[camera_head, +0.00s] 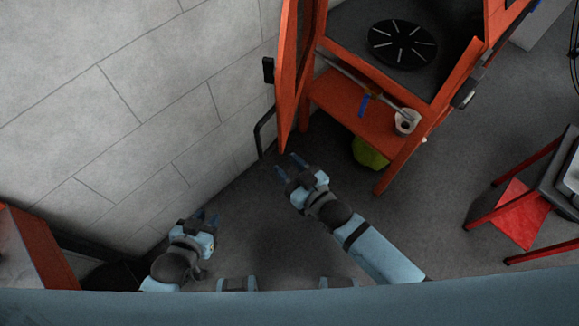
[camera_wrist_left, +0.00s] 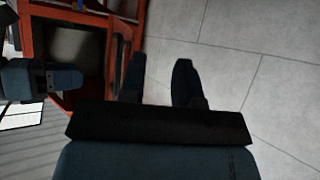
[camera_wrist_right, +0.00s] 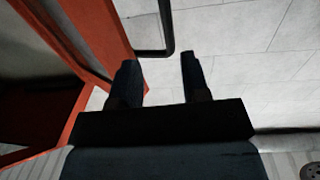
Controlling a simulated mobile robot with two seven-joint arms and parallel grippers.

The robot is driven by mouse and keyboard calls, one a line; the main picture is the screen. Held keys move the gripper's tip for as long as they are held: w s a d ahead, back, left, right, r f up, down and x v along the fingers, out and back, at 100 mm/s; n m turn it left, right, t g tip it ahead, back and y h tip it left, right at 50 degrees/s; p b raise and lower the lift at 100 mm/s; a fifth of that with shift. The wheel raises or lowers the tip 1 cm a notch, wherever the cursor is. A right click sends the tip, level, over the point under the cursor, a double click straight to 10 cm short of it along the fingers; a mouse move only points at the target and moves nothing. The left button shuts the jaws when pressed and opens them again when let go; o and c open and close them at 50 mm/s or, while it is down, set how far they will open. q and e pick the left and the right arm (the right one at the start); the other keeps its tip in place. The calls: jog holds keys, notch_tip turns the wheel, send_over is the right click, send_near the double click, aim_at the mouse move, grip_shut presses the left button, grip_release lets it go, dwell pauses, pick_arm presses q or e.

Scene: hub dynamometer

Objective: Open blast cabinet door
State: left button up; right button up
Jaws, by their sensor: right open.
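The orange blast cabinet (camera_head: 392,172) stands at the upper right of the head view. Its orange door (camera_head: 293,75) is swung out on the left, close to the wall, and the cabinet front is uncovered. A black bar handle (camera_head: 262,132) sticks out on the wall side of the door; the right wrist view shows this handle (camera_wrist_right: 167,30) just beyond the fingertips. My right gripper (camera_head: 289,165) is open and empty just below the door's lower end, apart from the handle. My left gripper (camera_head: 208,217) is open and empty, further left near the wall.
Inside the cabinet is a black slotted disc (camera_head: 402,44). A shelf below holds a white roll (camera_head: 405,122) and a blue-handled tool (camera_head: 364,104). A green round object (camera_head: 369,152) sits underneath. A grey block wall (camera_head: 130,110) bounds the left. A red-framed table (camera_head: 520,205) stands right.

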aim_at(259, 138)
jog(key=shift+s+d, duration=0.1)
jog(key=shift+s, duration=0.1)
